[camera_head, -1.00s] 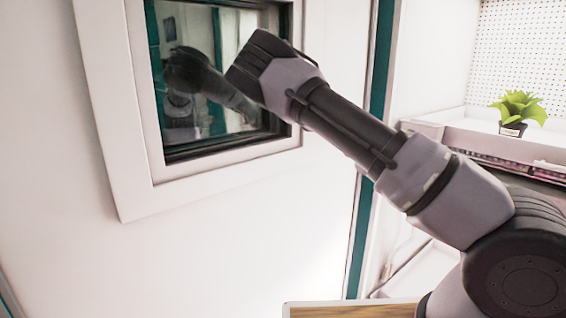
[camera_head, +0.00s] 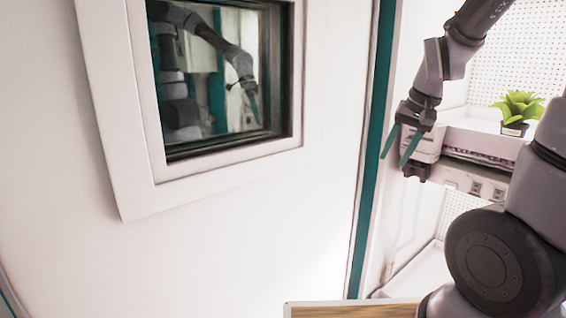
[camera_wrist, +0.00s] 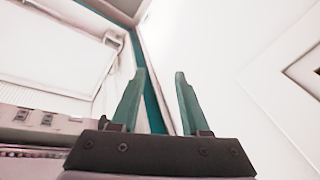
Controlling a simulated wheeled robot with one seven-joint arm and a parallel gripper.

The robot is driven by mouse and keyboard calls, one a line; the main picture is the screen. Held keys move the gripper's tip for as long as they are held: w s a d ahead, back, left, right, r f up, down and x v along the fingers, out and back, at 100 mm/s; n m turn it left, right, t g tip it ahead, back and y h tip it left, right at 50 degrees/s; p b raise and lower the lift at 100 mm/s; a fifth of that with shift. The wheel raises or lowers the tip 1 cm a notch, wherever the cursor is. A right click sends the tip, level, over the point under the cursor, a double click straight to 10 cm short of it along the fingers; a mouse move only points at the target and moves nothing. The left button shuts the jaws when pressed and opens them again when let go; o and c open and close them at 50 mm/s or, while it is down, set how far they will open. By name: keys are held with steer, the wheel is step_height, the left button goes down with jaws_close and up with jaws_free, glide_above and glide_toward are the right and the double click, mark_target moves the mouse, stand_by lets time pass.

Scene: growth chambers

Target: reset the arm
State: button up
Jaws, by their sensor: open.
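My gripper (camera_head: 400,145) hangs at the end of my bent arm, right of the middle in the head view. Its two teal fingers point down and are spread apart with nothing between them. In the wrist view the open fingers (camera_wrist: 160,95) stand apart, with a teal edge strip and white wall behind them. My gripper appears in front of the doorway edge and the shelf, and I cannot tell how far it is from them.
A white door or wall panel with a dark framed window (camera_head: 225,75) fills the left; my arm reflects in it. A teal strip (camera_head: 372,150) edges it. A potted green plant (camera_head: 518,108) stands on a white shelf at right. A wood-topped surface (camera_head: 350,311) shows at the bottom.

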steer(key=s+a+r+t, duration=0.2)
steer(key=s+r+t, duration=0.1)
steer(key=s+r, duration=0.7)
step_height(320, 180, up, 3)
steer(key=shift+a+f+t, duration=0.15)
steer(key=shift+t, duration=0.25)
